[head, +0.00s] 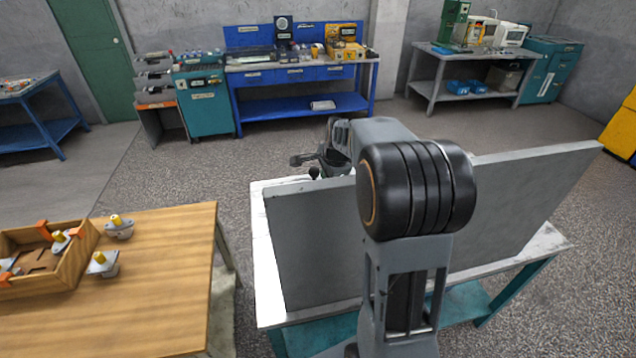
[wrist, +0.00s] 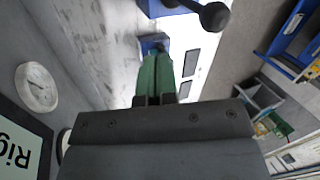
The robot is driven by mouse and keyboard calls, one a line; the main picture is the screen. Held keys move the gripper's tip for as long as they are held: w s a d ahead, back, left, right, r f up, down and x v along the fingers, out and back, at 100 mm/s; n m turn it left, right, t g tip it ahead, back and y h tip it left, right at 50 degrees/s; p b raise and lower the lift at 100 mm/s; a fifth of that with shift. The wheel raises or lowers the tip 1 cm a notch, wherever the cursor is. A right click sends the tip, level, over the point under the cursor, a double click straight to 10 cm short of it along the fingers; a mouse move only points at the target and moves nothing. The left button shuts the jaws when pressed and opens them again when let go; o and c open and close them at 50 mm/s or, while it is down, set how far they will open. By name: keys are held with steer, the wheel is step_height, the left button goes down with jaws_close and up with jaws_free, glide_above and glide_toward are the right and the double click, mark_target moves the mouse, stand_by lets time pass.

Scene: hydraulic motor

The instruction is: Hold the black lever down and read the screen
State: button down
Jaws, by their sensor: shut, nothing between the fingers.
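The black lever (wrist: 213,15) is at the top of the wrist view, a dark rod with a round ball end. A small black ball (head: 314,172), which looks like its knob, shows above the grey panel's left end in the head view. My gripper (wrist: 161,60) has its green fingers shut together and empty. In the wrist view the fingertips are below and left of the ball, with a gap between. The screen (wrist: 22,145) is cut off at the lower left; dark letters "Rig" show turned over on a pale ground, and the rest is hidden.
A round white gauge (wrist: 37,87) is above the screen. A blue part (wrist: 154,43) lies beyond my fingertips. The grey panel (head: 310,245) stands on a white-topped bench (head: 268,305), with my arm reaching over it. A wooden table (head: 165,290) with a parts tray is at left.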

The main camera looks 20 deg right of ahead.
steer(key=w+f+p, duration=0.4)
steer(key=w+f, duration=0.3)
steer(key=f, duration=0.2)
steer(key=shift+w, duration=0.3)
steer(key=shift+w+f, duration=0.1)
stand_by(0.4)
